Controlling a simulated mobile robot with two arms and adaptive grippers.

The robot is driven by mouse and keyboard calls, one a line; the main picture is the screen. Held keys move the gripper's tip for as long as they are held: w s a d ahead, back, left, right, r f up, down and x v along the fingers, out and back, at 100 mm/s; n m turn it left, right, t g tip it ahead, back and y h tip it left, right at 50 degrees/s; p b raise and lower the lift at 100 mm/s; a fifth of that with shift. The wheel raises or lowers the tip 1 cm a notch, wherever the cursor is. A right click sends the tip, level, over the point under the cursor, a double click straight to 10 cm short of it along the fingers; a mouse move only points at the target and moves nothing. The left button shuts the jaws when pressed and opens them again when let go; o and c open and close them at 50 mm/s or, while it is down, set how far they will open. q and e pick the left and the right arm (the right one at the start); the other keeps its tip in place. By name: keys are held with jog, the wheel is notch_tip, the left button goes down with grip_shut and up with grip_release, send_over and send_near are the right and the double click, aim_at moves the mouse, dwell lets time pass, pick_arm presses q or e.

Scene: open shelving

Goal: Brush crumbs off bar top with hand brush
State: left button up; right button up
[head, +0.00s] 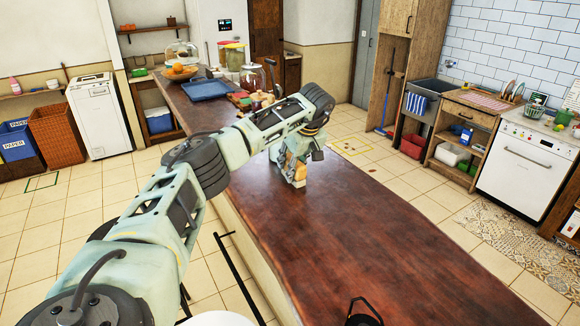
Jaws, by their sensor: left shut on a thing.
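The dark reddish-brown bar top (370,235) runs from the bottom right of the head view towards the back left. My left arm reaches over it from the left, and my left gripper (297,178) points down at the bar's surface around the middle of its length. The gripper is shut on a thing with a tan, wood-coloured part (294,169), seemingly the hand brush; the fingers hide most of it. I cannot make out bristles, or whether it touches the bar top. I cannot pick out crumbs at this size.
A blue tray (207,89), a bowl of oranges (180,72), jars and small items crowd the bar's far end. The near bar top is otherwise clear.

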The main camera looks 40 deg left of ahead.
pick_arm(q)
jog(key=shift+f, duration=0.15)
jog(key=shift+w+r, duration=0.15)
jog(key=shift+r, duration=2.85)
jog(key=shift+r, duration=0.1)
jog(key=shift+r, duration=1.4)
